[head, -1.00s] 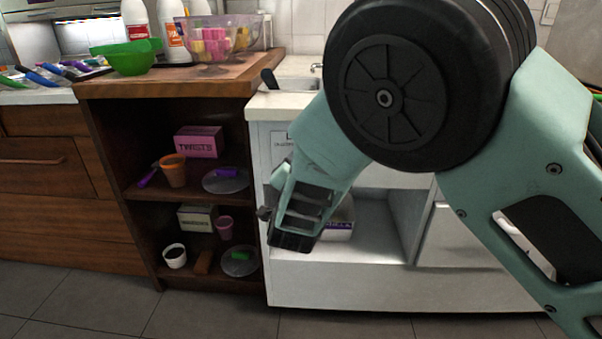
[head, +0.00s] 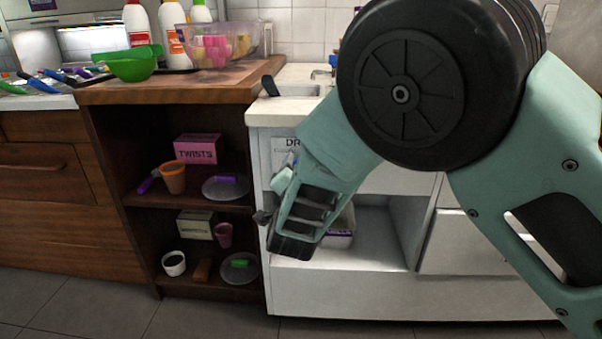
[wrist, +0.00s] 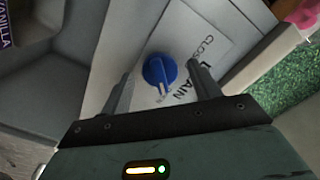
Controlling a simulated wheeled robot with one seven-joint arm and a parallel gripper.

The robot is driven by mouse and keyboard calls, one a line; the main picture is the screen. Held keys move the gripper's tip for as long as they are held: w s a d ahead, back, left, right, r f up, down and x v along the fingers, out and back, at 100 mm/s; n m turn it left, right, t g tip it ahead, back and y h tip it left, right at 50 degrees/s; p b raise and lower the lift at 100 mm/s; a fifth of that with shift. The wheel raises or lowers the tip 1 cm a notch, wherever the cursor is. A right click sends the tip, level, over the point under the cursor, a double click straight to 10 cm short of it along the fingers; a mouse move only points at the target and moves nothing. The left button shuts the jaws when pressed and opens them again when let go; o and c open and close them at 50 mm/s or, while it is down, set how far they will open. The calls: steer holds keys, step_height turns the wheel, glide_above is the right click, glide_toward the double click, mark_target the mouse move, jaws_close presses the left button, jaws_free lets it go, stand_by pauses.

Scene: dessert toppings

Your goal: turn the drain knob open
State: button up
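The drain knob (wrist: 160,70) is a round blue dial with a pale pointer mark, seen in the wrist view. It sits on a white label (wrist: 208,38) with the words CLOSED and DRAIN partly readable. My gripper (wrist: 158,70) is open, one finger on each side of the knob in the picture, with gaps to both. I cannot tell how far the fingertips are from the panel. My arm hides the knob there, and my gripper (head: 262,216) shows only in part.
The white sink cabinet (head: 370,289) has an open lower bay with a box (head: 341,240) inside. A dark wooden shelf (head: 185,293) with cups, lids and boxes stands to its left. The grey floor (head: 90,309) in front is clear.

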steer(key=shift+s, duration=0.15)
steer(key=s+p, duration=0.2)
steer(key=s, duration=1.5)
steer(key=shift+a, duration=0.3)
steer(key=s+d+r+n+g+y, duration=0.15)
steer(key=s+n+g+y, duration=0.45)
steer(key=s+n+g, duration=0.6)
steer(key=s+d+n+g+h, duration=0.25)
steer(key=s+d, duration=0.25)
steer(key=d, duration=0.3)
steer(key=s+d+n+g+h, duration=0.2)
steer(key=s+d+n+g, duration=0.15)
steer(key=d, duration=0.45)
step_height(320, 180, up, 28)
steer(key=s+p, duration=0.1)
steer(key=p, duration=2.6)
steer(key=shift+a+m+p, duration=0.3)
steer(key=shift+m+p, duration=0.1)
